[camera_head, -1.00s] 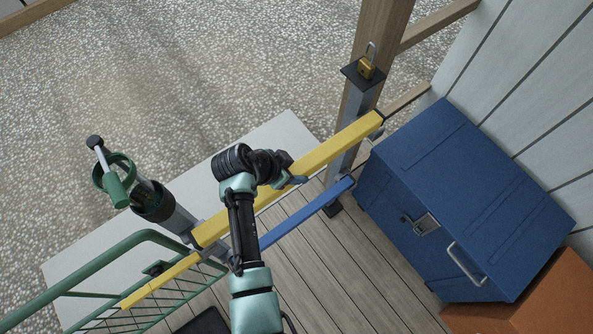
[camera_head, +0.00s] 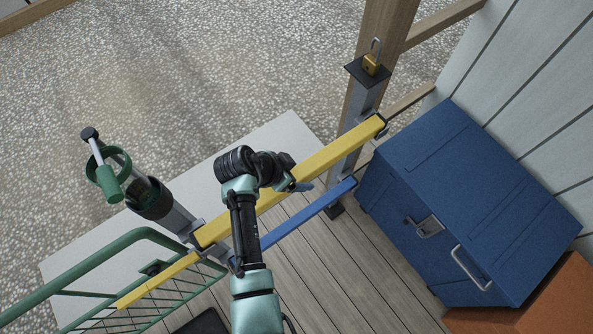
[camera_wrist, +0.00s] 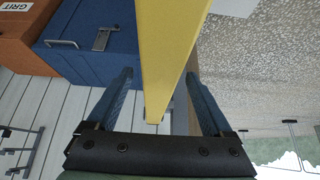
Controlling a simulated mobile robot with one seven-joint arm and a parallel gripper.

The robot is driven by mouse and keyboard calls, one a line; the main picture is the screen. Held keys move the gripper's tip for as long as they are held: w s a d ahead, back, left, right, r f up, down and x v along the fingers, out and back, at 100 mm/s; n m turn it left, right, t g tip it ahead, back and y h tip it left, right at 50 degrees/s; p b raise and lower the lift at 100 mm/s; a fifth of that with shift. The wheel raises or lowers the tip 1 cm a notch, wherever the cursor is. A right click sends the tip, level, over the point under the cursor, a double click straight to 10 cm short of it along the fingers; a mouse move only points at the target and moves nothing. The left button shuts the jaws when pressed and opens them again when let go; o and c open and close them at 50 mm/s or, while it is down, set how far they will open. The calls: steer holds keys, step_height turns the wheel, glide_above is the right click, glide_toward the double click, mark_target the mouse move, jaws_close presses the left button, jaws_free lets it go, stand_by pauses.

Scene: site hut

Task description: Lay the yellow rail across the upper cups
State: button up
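The yellow rail (camera_head: 330,153) spans between two grey posts. Its right end meets the dark upper cup (camera_head: 383,127) on the right post (camera_head: 346,165). Its left end is at the upper cup (camera_head: 190,232) of the left post (camera_head: 180,218); how fully each end is seated is hard to see. My gripper (camera_head: 297,184) is around the middle of the rail. In the wrist view, the fingers of my gripper (camera_wrist: 158,85) stand on both sides of the yellow rail (camera_wrist: 168,40), with a gap visible at the left finger. A blue rail (camera_head: 310,214) lies lower, parallel to it.
A blue chest (camera_head: 470,200) stands right, beside an orange box (camera_head: 560,295). A padlock (camera_head: 372,62) sits atop the right post.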

steer(key=b+v, duration=0.2)
steer(key=v, duration=1.1)
stand_by(0.4)
